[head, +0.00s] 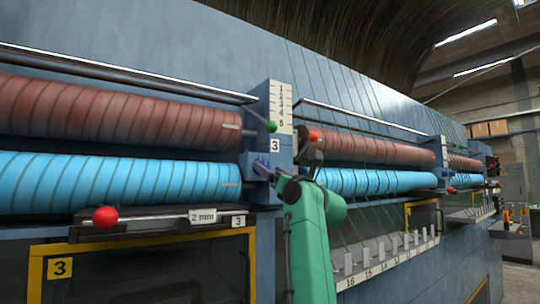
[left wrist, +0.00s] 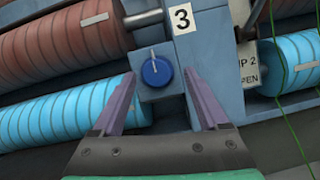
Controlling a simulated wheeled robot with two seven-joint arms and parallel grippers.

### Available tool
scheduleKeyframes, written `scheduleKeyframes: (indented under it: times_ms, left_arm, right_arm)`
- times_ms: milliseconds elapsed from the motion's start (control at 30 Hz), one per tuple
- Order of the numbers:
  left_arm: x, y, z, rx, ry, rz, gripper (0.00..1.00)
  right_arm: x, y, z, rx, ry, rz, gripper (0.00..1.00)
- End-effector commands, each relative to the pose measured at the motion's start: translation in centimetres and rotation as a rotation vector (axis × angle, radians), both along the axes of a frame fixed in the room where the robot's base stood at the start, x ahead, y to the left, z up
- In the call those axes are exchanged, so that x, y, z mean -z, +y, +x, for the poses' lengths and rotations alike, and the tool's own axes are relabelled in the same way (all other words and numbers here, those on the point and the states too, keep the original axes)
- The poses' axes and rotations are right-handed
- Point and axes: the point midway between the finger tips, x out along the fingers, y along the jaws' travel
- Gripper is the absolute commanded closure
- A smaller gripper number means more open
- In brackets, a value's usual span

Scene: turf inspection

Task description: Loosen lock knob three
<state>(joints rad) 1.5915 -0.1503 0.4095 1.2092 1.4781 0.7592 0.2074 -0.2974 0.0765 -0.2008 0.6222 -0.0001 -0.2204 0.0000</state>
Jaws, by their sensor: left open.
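A round blue knob (left wrist: 157,71) with a pale pointer line, roughly upright, sits on a blue-grey block below a white label "3" (left wrist: 181,18) in the left wrist view. The label also shows on the post in the head view (head: 275,145). My left gripper (left wrist: 160,76) is open, with one purple finger on each side of the knob in the picture and nothing held. I cannot tell whether the fingertips reach around the knob. In the head view my left gripper (head: 267,170) is small at the post, and the knob cannot be made out there. My right gripper is not in view.
Brown rollers (head: 110,112) and cyan rollers (head: 120,182) run along the machine on both sides of the post. A red ball handle (head: 105,217) and a green ball handle (head: 271,127) stick out nearby. A yellow-framed opening (head: 37,270) lies below.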

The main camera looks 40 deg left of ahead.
Motion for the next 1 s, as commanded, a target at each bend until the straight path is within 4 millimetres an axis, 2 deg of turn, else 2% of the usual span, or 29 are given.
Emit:
scheduleKeyframes:
  times_ms: [33, 333, 533, 767, 1000]
  left_arm:
    - [-0.5, 0.5, 0.2, -0.001, 0.002, 0.001, 0.23]
    - [-0.3, 0.9, 0.3, 0.001, -0.001, 0.001, 0.23]
    - [-0.3, 0.9, 0.3, 0.001, 0.000, 0.001, 0.99]
    - [-0.2, 0.8, 0.3, 0.001, 0.008, 0.003, 1.00]
    - [-0.1, 0.8, 0.3, 0.003, 0.076, 0.025, 1.00]
  right_arm:
    - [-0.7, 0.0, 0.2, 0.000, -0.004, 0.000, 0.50]
    - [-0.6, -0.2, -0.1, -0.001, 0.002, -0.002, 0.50]
    - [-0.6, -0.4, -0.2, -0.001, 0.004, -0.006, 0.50]
    - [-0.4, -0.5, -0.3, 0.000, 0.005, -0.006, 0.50]
    - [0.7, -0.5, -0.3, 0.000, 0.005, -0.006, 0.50]
